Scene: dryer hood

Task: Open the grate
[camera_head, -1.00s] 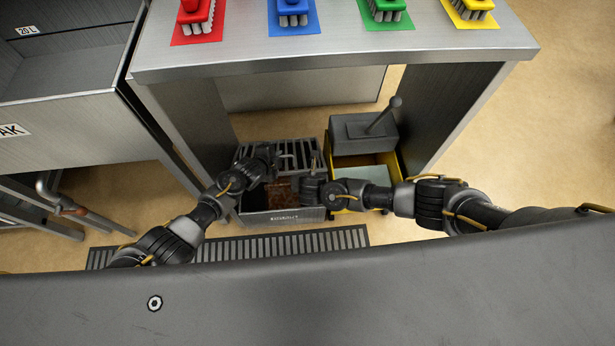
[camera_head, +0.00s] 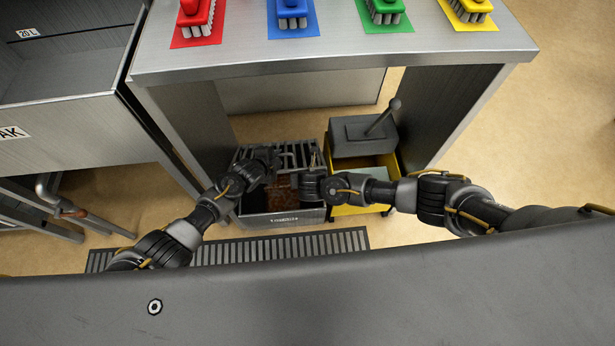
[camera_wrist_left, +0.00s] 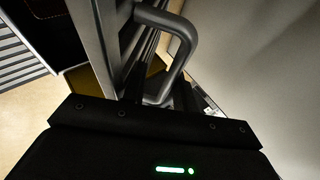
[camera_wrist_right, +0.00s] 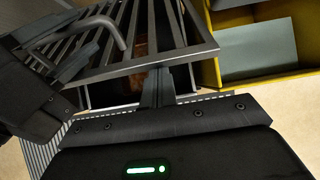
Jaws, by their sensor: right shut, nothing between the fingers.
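The grate (camera_head: 243,154) is a dark metal lid of parallel bars on an open-topped box (camera_head: 284,220) under the table. It is tilted up, with a gap over the box's front. Its bent handle (camera_wrist_left: 188,38) shows in the left wrist view and also in the right wrist view (camera_wrist_right: 115,30). Something rusty brown (camera_head: 283,190) shows inside the box.
A yellow bin (camera_head: 350,210) and a grey lever box (camera_head: 350,140) stand right of the box. Table legs flank both sides, with the tabletop (camera_head: 330,57) overhead. A slotted floor drain (camera_head: 270,247) lies in front. Brushes sit on the table.

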